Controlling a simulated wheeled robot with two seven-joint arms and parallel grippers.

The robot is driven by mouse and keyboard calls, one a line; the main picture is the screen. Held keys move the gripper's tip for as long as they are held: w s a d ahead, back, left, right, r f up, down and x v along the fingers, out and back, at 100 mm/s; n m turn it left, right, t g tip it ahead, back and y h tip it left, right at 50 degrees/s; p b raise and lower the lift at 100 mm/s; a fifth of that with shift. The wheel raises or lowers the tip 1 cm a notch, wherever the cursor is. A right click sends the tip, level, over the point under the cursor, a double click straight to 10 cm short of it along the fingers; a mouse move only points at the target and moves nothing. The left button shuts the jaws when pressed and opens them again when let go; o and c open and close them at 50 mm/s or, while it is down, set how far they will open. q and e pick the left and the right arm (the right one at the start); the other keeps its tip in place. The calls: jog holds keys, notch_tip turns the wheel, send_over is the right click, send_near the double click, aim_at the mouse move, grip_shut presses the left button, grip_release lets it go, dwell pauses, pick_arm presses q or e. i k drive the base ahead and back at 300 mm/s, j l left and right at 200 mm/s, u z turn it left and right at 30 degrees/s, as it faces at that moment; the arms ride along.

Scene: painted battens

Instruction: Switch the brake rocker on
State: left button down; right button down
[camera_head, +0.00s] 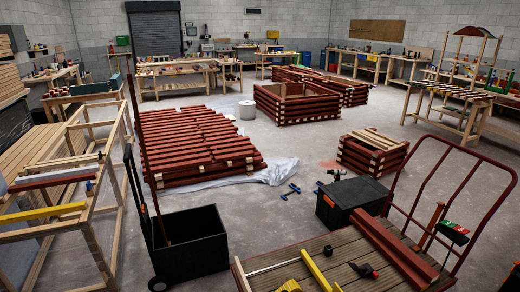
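A small dark box with a green part and a red part (453,231) sits at the right, by the red tube handle (500,205) of a flat cart. It may carry the brake rocker, but it is too small to tell which way any rocker is tipped. Neither of my grippers shows in the head view.
The cart's plank deck (345,250) holds red battens (395,250), a yellow bar (315,270) and a dark hand tool (363,270). A black box (350,198) and a black wheeled bin (190,243) stand nearby. Stacked red battens (195,145) lie further back.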

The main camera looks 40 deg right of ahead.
aim_at(463, 231)
jog(key=z, duration=2.2)
jog(key=i+l+z, duration=0.15)
jog(key=i+l, duration=0.25)
jog(key=i, duration=0.25)
jog(key=i+l+z, duration=0.2)
jog(key=i, duration=0.45)
jog(key=i+l+z, duration=0.15)
jog(key=i+l, duration=0.15)
jog(key=i, duration=0.4)
jog(key=i+l+z, duration=0.15)
jog(key=i, duration=0.55)
